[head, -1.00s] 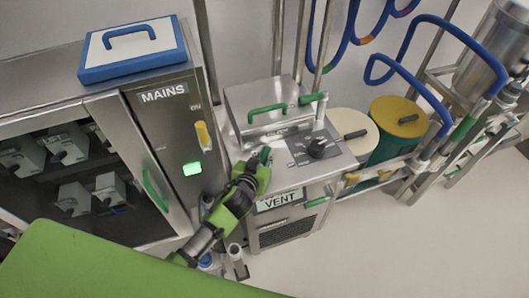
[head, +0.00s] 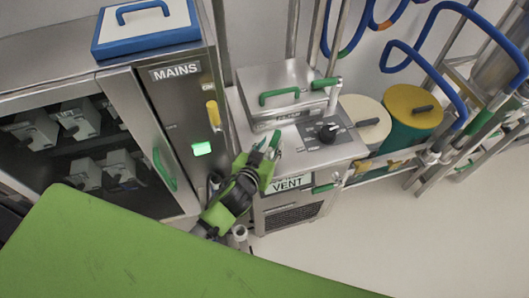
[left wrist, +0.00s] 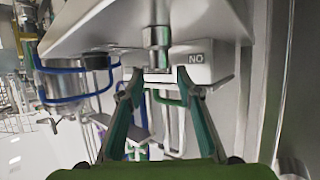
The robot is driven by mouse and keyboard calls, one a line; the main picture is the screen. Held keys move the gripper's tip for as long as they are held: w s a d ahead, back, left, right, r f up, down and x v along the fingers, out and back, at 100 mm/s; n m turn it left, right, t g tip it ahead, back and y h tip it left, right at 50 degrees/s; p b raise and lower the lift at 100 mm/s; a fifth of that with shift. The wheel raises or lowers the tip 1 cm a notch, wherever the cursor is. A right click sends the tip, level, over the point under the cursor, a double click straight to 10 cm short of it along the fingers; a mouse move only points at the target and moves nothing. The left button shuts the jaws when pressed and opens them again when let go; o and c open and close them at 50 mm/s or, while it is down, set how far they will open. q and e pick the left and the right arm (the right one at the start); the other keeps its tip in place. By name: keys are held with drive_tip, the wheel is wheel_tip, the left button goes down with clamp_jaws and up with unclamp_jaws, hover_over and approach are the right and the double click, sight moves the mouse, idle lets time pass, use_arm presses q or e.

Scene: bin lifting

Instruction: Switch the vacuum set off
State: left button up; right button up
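The vacuum set (head: 300,150) is a steel unit with a green-handled lid (head: 283,88), a black knob (head: 327,134) on top and a "VENT" plate on its front. My left gripper (head: 267,143) is at the unit's left front edge, with its fingers apart. In the left wrist view, the open green fingers (left wrist: 160,75) point at a short metal stem (left wrist: 157,42) on a steel block. The stem appears between the fingertips; contact cannot be told. Beside it are inverted letters that look like "ON" (left wrist: 196,58). My right gripper is not in view.
Left of the unit stands a "MAINS" cabinet (head: 180,110) with a yellow lever (head: 213,112) and a lit green lamp (head: 201,148). Two lidded drums (head: 410,125) stand to the right. A green surface (head: 120,250) covers the lower left. Floor is clear at lower right.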

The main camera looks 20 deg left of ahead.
use_arm(q)
drive_tip(key=v, duration=0.6)
drive_tip(key=shift+s+r, duration=0.1)
